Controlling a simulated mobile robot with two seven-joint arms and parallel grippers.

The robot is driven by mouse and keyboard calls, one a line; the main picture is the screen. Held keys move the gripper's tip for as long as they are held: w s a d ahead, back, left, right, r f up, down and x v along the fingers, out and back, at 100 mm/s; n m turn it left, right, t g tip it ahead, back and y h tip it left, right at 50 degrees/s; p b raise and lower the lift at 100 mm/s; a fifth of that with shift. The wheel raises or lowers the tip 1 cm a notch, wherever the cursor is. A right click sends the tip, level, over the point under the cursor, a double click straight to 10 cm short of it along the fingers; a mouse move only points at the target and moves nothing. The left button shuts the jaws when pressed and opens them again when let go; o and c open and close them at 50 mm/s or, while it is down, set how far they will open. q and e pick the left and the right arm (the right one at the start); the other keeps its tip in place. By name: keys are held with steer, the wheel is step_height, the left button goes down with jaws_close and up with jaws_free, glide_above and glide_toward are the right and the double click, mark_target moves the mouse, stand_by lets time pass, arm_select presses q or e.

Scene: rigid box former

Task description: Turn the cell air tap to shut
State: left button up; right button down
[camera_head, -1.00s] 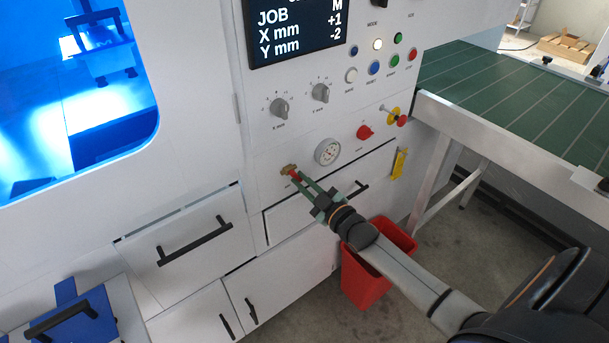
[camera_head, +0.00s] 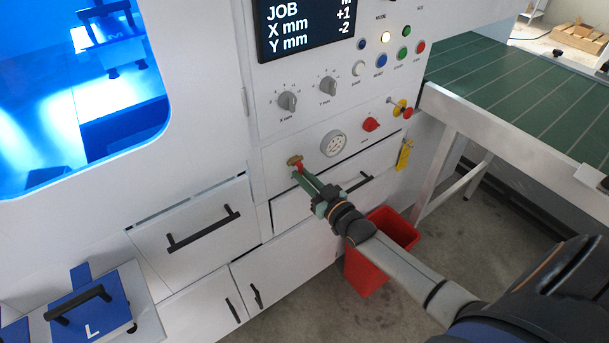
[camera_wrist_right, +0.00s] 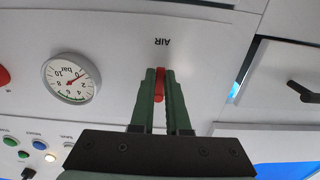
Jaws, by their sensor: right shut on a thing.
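The cell air tap (camera_head: 295,160) is a small brass fitting on the white panel, left of the pressure gauge. Its red handle (camera_head: 299,167) points down from the brass body. My right gripper (camera_head: 299,174) is shut on this handle, with its green fingers on either side. In the right wrist view the red handle (camera_wrist_right: 160,84) shows between the two fingers, near the upside-down "AIR" label (camera_wrist_right: 162,42). The fingers hide part of the handle, and the brass body does not show there. My left gripper is not in view.
The pressure gauge (camera_head: 334,143) is close beside the tap. A red bin (camera_head: 368,272) stands on the floor under my right arm.

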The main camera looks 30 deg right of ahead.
stand_by(0.3)
steer(key=c, duration=0.9)
jaws_free()
steer(key=s, duration=1.2)
steer(key=shift+s+d, duration=0.25)
steer(key=shift+d, duration=0.2)
